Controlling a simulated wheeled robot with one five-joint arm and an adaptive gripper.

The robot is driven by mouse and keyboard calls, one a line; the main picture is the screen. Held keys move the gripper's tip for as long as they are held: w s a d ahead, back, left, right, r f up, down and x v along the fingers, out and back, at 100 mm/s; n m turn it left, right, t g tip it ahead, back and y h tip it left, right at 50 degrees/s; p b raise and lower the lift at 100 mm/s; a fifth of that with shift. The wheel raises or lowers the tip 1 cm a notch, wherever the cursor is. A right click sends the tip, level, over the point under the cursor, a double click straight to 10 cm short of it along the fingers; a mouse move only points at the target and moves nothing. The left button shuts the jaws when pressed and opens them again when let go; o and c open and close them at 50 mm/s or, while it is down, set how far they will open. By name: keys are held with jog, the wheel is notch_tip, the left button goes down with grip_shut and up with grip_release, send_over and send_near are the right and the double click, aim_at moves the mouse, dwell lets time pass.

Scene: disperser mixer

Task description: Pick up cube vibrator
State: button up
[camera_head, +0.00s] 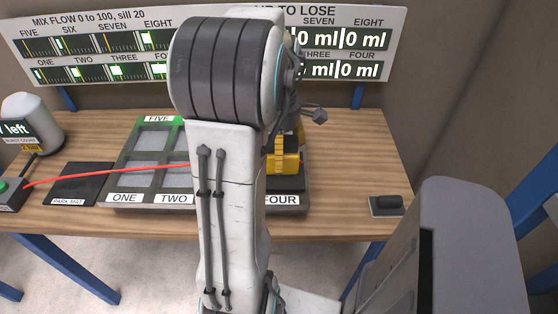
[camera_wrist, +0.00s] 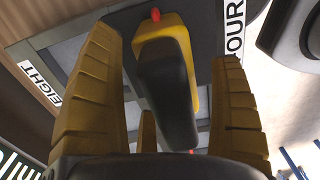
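The likely cube vibrator (camera_wrist: 168,85) shows in the wrist view as a yellow body with a long black part and a red tip at its top end. It lies over a dark surface between the labels EIGHT and FOUR. My gripper (camera_wrist: 165,47) is open, with one ribbed yellow-brown finger on each side of it and visible gaps between. In the head view my arm hides most of this spot. A yellow blocky part (camera_head: 285,154) shows beside my arm above FOUR; I cannot tell whether it is finger or tool.
A grey compartment tray (camera_head: 119,172) stands on the wooden table (camera_head: 345,150). A red line runs from a green-button box (camera_head: 8,195) to behind my arm. A black park mat (camera_head: 78,183) lies left, a small dark box (camera_head: 386,205) right. A display board (camera_head: 110,55) stands behind.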

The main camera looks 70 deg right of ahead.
jog(key=c, duration=1.2)
jog(key=shift+r, duration=0.1)
